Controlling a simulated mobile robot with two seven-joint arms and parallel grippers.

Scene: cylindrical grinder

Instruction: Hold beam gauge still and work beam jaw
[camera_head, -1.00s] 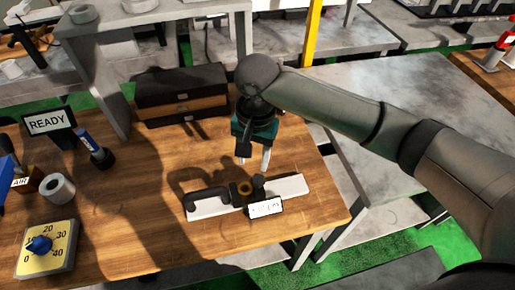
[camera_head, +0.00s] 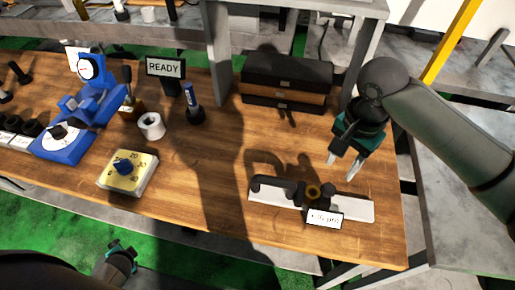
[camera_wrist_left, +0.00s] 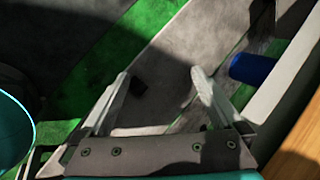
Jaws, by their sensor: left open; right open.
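The beam gauge (camera_head: 355,209) lies on the wooden bench near its front right corner. It is a pale bar with a black handle (camera_head: 270,186) at its left end. The dark beam jaw (camera_head: 302,194) sits mid-bar, with a brass ring (camera_head: 313,191) and a small white readout (camera_head: 325,217). My right gripper (camera_head: 341,168) is open and empty, above and behind the bar's right half, apart from it. My left gripper (camera_head: 121,256) is low at the bottom left, in front of the bench; its open, empty fingers show in the left wrist view (camera_wrist_left: 165,92).
A yellow dial box (camera_head: 141,180), a white roll (camera_head: 151,126), a blue-topped dark tool (camera_head: 195,110) and a READY sign (camera_head: 165,68) stand left of the gauge. A blue dial stand (camera_head: 75,115) is farther left. A drawer box (camera_head: 287,82) is behind. Bench between dial box and gauge is clear.

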